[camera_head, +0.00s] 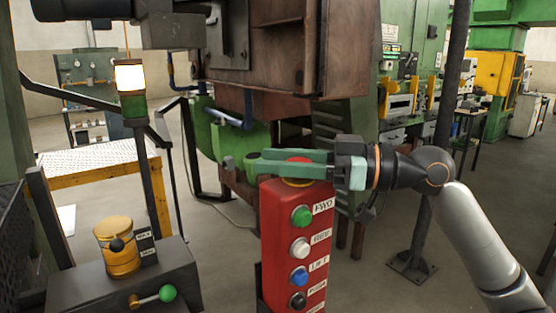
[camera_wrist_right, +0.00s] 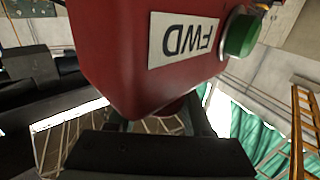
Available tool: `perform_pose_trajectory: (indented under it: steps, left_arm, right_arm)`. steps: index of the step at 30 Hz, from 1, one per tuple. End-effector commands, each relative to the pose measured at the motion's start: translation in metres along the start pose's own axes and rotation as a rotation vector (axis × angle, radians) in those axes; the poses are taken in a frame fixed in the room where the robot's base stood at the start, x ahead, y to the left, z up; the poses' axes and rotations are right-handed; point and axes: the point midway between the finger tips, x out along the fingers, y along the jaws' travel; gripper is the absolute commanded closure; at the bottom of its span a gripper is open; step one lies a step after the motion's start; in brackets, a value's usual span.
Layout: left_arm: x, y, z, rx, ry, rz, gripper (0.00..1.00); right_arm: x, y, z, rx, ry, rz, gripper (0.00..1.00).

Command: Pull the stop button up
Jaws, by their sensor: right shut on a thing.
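A red control box (camera_head: 283,235) stands upright in the middle of the head view, with a column of buttons on its front. The stop button (camera_head: 298,160) is on its top, over a yellow ring (camera_head: 297,183); only a bit of red shows between the fingers. My right gripper (camera_head: 285,164) reaches in level from the right, its green fingers on either side of the button, shut on it. My left gripper is not in view.
The box front carries a green button (camera_head: 302,215) labelled FWD, with white, blue and black ones below. A rusty furnace body (camera_head: 270,50) stands behind. A dark post (camera_head: 433,150) stands behind my right arm.

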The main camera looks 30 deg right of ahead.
Motion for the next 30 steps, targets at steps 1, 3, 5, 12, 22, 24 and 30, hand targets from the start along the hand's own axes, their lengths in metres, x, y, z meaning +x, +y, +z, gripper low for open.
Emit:
perform_pose_trajectory:
  steps: [1,3,5,12,22,24,30]
  left_arm:
    - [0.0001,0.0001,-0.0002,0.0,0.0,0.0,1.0]
    - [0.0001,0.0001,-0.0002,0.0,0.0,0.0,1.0]
    - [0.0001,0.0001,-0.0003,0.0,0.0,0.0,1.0]
    - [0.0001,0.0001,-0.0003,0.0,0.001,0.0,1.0]
    - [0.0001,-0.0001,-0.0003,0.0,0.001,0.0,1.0]
    - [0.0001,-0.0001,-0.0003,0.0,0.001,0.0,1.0]
    - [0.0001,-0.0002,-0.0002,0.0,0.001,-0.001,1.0]
  right_arm:
    - [0.0,0.0,0.0001,0.0,0.0,0.0,0.81]
    - [0.0,0.0,0.0001,0.0,-0.001,0.0,0.89]
    - [0.0,0.0,0.0001,0.0,-0.001,0.0,0.95]
    - [0.0,0.0,0.0001,0.0,-0.001,0.0,1.0]
    - [0.0,0.0,0.0001,0.0,-0.001,0.0,1.0]
    - [-0.0001,0.0,0.0001,0.0,-0.001,0.0,1.0]
    - [0.0,0.0,0.0001,0.0,-0.001,0.0,1.0]
